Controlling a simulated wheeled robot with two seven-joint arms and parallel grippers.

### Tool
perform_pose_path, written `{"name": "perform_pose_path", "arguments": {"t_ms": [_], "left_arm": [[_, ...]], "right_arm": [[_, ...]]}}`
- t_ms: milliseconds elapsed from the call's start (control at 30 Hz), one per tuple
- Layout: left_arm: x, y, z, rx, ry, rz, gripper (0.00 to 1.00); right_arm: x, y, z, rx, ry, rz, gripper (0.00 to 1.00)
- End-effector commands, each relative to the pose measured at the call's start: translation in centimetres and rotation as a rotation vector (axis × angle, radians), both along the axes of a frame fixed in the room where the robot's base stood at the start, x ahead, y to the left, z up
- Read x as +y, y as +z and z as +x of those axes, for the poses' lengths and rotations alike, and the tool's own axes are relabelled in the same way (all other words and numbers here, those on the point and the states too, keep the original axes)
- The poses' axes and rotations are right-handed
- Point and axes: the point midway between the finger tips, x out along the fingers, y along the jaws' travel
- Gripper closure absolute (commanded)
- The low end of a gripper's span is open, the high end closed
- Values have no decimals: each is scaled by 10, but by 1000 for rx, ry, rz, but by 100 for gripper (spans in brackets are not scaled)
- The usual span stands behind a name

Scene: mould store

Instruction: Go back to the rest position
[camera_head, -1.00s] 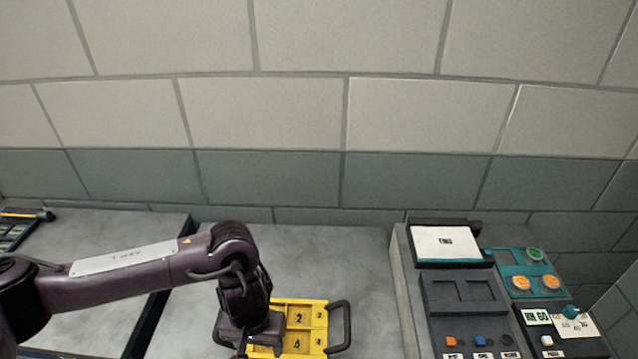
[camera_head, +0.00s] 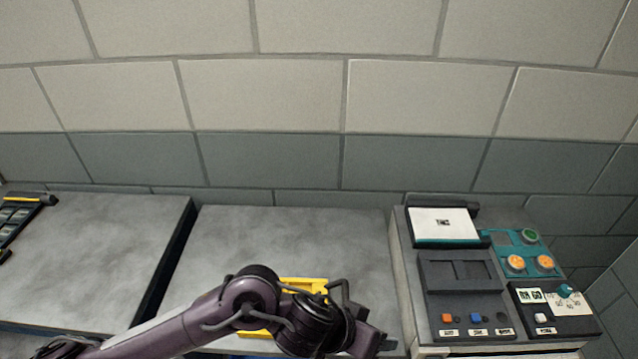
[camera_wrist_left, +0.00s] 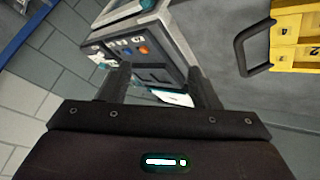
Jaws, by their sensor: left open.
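My left arm comes in from the left in the head view and lies across the front of the grey bench. My left gripper (camera_head: 378,342) is at the lower middle, partly hidden by the wrist. In the wrist view its two fingers (camera_wrist_left: 160,82) stand apart with nothing between them. The yellow numbered tray (camera_head: 305,285) lies on the bench behind my arm, mostly hidden. It also shows in the wrist view at top right (camera_wrist_left: 296,45), with its dark handle, apart from the fingers. My right gripper is in neither view.
A control console (camera_head: 462,300) with buttons, knobs and a screen (camera_head: 443,225) stands on the right, close to my left gripper. A black rack (camera_head: 18,218) lies on the far-left bench. The bench (camera_head: 300,235) behind the tray is clear. A tiled wall closes the back.

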Motion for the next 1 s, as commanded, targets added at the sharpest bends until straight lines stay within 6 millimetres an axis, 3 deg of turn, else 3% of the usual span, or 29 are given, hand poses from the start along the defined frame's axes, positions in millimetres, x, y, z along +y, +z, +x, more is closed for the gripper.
{"name": "perform_pose_path", "arguments": {"t_ms": [33, 133, 233, 300, 433, 600, 800, 1000], "left_arm": [[-12, 15, -2, -44, 11, -58, 44], [-14, 45, 12, -156, 72, -115, 44], [8, 63, 30, -230, 171, -107, 44], [36, 66, 41, -253, 249, -66, 44], [103, 52, 46, -228, 381, 68, 44], [180, 24, 27, -127, 466, 240, 44], [241, -2, -10, 5, 497, 380, 44], [286, -18, -52, 131, 498, 479, 44]], "right_arm": [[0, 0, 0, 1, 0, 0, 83], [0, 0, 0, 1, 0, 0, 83], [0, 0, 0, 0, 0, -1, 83], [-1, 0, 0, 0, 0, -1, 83], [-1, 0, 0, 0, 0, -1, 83], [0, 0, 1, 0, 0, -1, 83], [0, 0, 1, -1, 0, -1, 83], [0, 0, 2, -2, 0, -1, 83]]}}
